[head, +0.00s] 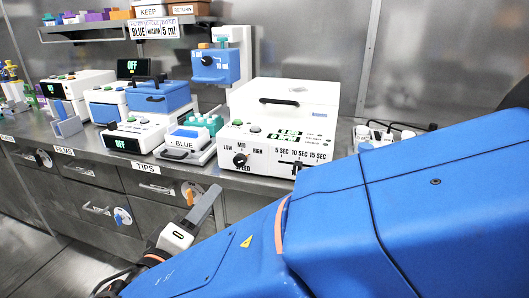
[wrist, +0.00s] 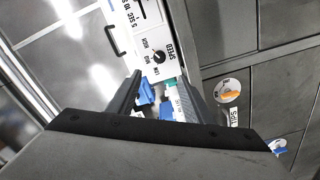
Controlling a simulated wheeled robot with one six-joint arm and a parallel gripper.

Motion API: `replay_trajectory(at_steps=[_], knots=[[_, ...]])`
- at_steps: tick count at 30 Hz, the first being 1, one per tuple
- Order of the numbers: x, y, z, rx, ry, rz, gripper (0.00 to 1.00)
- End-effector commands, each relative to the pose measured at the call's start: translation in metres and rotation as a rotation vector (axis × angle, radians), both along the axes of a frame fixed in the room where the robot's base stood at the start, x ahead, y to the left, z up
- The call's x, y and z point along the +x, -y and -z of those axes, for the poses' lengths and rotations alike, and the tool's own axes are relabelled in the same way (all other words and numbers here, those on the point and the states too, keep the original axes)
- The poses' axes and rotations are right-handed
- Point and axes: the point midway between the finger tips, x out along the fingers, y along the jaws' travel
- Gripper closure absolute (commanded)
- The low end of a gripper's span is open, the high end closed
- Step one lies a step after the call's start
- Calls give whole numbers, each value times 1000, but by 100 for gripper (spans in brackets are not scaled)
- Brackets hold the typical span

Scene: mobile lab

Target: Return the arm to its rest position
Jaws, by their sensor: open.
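My blue arm (head: 330,220) stretches across the lower right of the head view and covers part of the bench front. My gripper (head: 204,206) shows at its lower end, in front of the drawers and apart from the bench. In the wrist view my gripper (wrist: 160,90) has its two dark fingers spread, and nothing is held between them. Beyond the fingers that view shows a blue item (wrist: 146,92) and part of the white machine with a SPEED knob (wrist: 158,57).
The steel bench (head: 215,178) carries the white SPEED machine (head: 285,105), a device marked BLUE (head: 190,140), a box with a blue lid (head: 158,97) and several other devices. A shelf (head: 90,30) hangs above. Drawers (head: 155,185) line the front. Floor (head: 25,245) is clear at lower left.

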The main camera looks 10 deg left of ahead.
Motion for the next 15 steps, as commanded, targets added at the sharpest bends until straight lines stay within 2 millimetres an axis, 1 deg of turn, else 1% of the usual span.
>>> replay_trajectory(at_steps=[2,5,8,9,11,12,14,15], knots=[[5,6,0,-2,-10,14,54],[22,27,1,-13,-45,60,54],[48,63,3,-27,-109,135,54],[58,80,4,-32,-139,168,54],[71,106,7,-39,-188,219,54],[79,123,9,-42,-221,249,54],[89,149,12,-43,-271,295,54],[95,166,14,-42,-303,323,54]])
